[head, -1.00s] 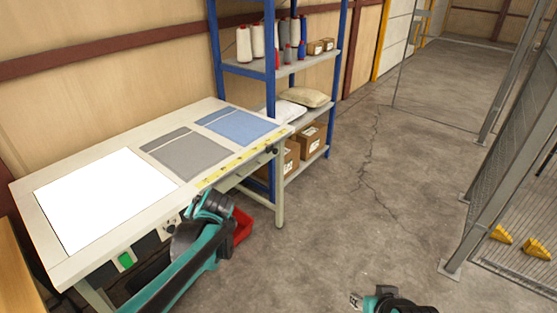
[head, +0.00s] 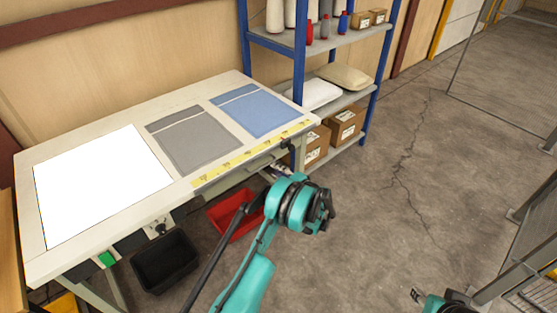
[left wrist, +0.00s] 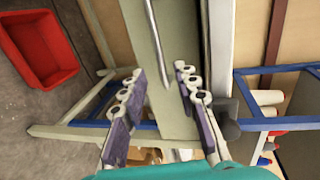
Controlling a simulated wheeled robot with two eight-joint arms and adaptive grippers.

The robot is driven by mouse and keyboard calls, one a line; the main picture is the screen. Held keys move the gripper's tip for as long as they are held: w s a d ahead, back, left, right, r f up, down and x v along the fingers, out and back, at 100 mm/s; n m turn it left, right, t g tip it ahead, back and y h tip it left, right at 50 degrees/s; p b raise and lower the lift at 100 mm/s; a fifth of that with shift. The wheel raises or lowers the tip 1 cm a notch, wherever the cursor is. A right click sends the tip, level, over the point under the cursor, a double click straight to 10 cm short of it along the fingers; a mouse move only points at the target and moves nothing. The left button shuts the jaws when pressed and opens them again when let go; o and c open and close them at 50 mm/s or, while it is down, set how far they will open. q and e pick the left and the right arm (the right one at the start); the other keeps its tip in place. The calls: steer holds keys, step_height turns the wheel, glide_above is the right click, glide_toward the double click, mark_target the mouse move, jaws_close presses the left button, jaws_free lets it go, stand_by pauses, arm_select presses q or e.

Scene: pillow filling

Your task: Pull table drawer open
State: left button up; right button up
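The work table (head: 95,115) has a drawer (head: 232,180) under its front right edge. In the left wrist view the drawer's pale front (left wrist: 165,105) faces me and carries a thin metal bar handle (left wrist: 154,35). The drawer looks closed. My left gripper (left wrist: 158,78) is open, with one finger on each side of the handle's line and nothing held. In the head view my left gripper (head: 279,170) is near the table's front right corner, mostly hidden by my teal wrist. My right gripper (head: 418,296) shows only partly at the bottom edge, and its opening is unclear.
Under the table stand a red bin (head: 222,212) and a black bin (head: 165,264). A blue-framed shelf (head: 300,60) with spools, pillows and boxes stands just beyond the table's right end. The floor to the right is clear up to the mesh fence (head: 535,235).

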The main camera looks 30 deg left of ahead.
mark_target(266, 165)
arm_select(q)
steer(key=b+x, duration=0.2)
steer(key=x, duration=0.5)
steer(key=shift+a, duration=0.35)
jaws_close()
